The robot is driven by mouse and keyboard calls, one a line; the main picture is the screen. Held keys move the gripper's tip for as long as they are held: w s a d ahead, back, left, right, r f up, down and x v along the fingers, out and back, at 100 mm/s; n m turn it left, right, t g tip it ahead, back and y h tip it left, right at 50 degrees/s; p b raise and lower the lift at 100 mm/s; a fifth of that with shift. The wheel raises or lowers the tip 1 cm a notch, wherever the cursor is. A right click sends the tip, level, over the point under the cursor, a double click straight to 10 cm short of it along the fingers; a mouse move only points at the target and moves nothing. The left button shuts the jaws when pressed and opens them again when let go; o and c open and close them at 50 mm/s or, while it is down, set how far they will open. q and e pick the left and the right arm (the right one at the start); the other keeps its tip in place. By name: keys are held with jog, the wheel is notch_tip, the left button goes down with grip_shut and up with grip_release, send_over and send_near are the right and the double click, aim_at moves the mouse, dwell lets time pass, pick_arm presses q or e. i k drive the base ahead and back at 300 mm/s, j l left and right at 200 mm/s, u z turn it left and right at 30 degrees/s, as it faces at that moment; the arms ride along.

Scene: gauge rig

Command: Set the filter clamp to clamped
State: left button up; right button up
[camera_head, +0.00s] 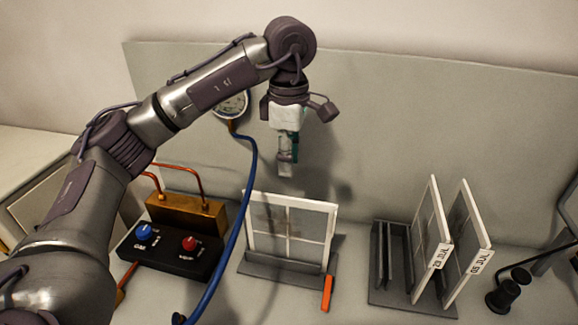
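A white-framed filter panel (290,228) with a cross bar stands upright in a grey base (262,267) on the bench. An orange lever (326,293), which looks like the filter clamp, sits at the base's right front corner and points up, tilted slightly. My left gripper (286,168) hangs pointing down above and behind the filter panel, apart from the lever. Its fingers are seen edge-on, so their opening does not show, and nothing held is visible. My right gripper is not in view.
A black box (170,252) with blue and red knobs stands left of the filter. A blue hose (246,185) runs down from a round gauge (231,104), partly hidden by my arm. A rack (385,299) with dated panels (470,240) stands at right, beside a black object (506,292).

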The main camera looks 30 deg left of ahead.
aim_at(327, 293)
jog(key=k, duration=2)
